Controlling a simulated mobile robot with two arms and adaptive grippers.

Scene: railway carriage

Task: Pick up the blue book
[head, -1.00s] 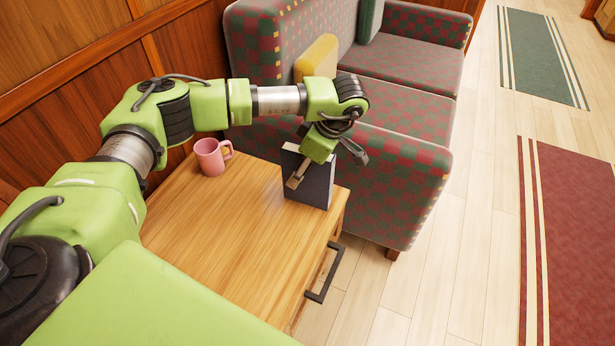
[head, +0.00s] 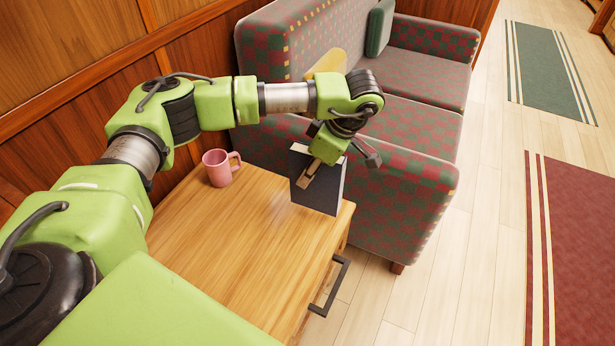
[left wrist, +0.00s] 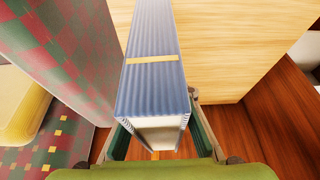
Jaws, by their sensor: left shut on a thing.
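The blue book (head: 318,187) is upright at the right end of the wooden table (head: 230,255), near its corner. In the head view its cover looks dark grey-blue. In the left wrist view its ridged blue-grey spine (left wrist: 153,85) has a yellow band across it. My left gripper (head: 311,173) is shut on the book, with one finger on each side of it. The book seems to be slightly above the tabletop; its lower edge is hard to judge. My right gripper is not in view.
A pink mug (head: 219,170) stands on the table at the left, near the wall. A checked sofa (head: 400,195) with a yellow cushion (head: 328,62) stands right behind the table. The table has a dark handle (head: 331,287).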

